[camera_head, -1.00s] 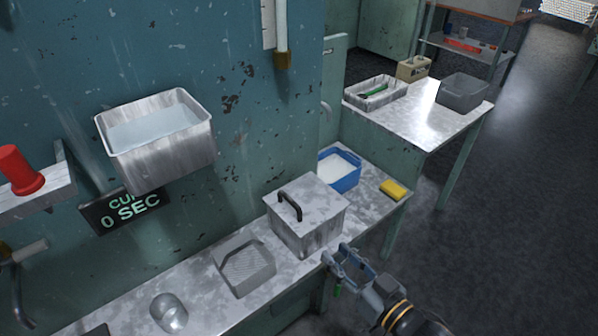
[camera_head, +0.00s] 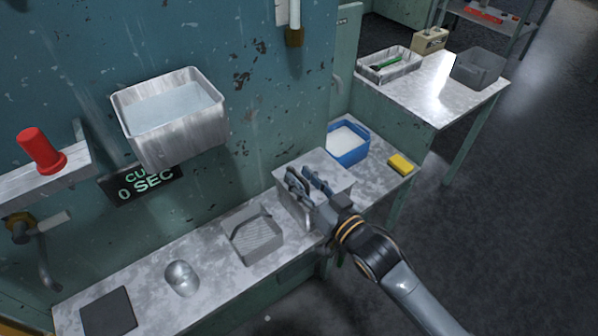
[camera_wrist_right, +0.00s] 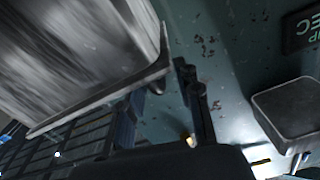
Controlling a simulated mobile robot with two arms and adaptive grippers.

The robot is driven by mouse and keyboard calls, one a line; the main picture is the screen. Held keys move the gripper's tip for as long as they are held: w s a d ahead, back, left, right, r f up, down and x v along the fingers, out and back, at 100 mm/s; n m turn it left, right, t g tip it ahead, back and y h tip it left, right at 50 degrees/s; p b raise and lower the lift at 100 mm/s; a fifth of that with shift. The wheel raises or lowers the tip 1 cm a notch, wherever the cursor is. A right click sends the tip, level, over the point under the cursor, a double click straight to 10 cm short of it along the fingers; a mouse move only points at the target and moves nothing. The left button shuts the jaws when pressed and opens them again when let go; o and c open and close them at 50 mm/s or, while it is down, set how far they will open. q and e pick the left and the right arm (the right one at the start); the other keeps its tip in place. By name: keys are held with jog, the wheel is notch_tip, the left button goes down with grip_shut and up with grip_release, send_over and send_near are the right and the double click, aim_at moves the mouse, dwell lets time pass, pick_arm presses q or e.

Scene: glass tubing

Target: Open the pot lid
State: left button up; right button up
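The pot is a square grey metal box (camera_head: 287,205) with a flat metal lid (camera_head: 336,167), standing on the bench by the wall. The lid looks seated on the box. My right gripper (camera_head: 303,176) reaches over the lid from the front right. Its two fingers look apart, at the place of the black lid handle, and they hide the handle. I cannot tell whether they touch it. In the right wrist view, a large streaked metal surface (camera_wrist_right: 75,55) fills the upper left beside the dark fingers. My left gripper is not in view.
A blue tub (camera_head: 348,146) and a yellow sponge (camera_head: 401,164) stand behind the pot. A grey tray (camera_head: 253,238) and a shiny metal dome (camera_head: 181,279) lie to its left. A wall basin of water (camera_head: 180,137) hangs above the bench. A side table (camera_head: 428,95) stands at the right.

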jog(key=shift+w+a, duration=0.45)
jog(key=shift+w, duration=0.1)
grip_shut()
jog(key=shift+d, duration=0.1)
